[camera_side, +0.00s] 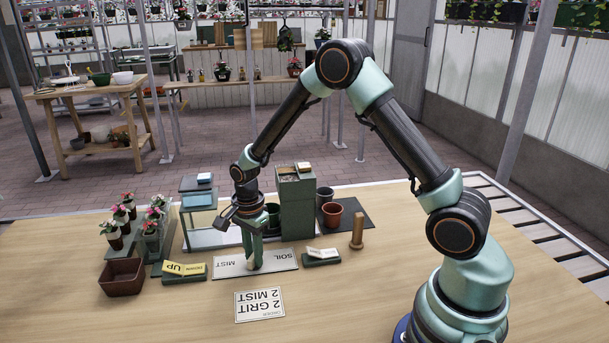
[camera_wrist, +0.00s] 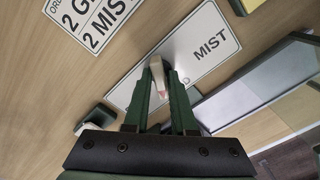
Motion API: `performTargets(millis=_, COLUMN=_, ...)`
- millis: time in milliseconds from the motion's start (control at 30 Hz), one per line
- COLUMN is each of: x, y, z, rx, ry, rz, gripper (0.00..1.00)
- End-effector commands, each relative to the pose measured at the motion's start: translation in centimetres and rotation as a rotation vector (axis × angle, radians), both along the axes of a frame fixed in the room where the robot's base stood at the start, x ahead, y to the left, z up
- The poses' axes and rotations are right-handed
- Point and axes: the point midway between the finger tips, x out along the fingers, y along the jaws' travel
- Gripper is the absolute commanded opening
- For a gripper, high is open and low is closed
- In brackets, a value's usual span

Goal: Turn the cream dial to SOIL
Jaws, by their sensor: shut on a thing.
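The cream dial (camera_wrist: 156,68) sits on a white plate (camera_side: 231,268) marked MIST on the left and SOIL on the right, with the lettering upside down in the side view. My gripper (camera_side: 252,262) points down over the plate's middle and is shut on the dial. In the wrist view, the fingers (camera_wrist: 160,76) stand on either side of the cream dial, which has a small reddish mark at its near end. MIST is readable to the right of the fingers there; SOIL is hidden. I cannot tell which word the dial points to.
An order card (camera_side: 259,304) reading 2 GRIT, 2 MIST lies in front.

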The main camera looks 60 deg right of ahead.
Motion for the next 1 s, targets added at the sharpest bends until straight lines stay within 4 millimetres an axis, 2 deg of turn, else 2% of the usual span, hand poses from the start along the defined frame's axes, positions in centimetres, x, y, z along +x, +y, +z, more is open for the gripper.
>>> performTargets(millis=200, x=-0.01, y=-0.01, z=-0.01, rx=0.0, ry=0.0, rz=-0.191, gripper=0.1)
performTargets(millis=533, x=-0.01, y=-0.01, z=-0.01, rx=0.0, ry=0.0, rz=-0.218, gripper=0.1)
performTargets(millis=800, x=-0.01, y=-0.01, z=-0.01, rx=0.0, ry=0.0, rz=-0.448, gripper=0.1)
performTargets(millis=1000, x=-0.01, y=0.0, z=-0.01, rx=0.0, ry=0.0, rz=-0.489, gripper=0.1)
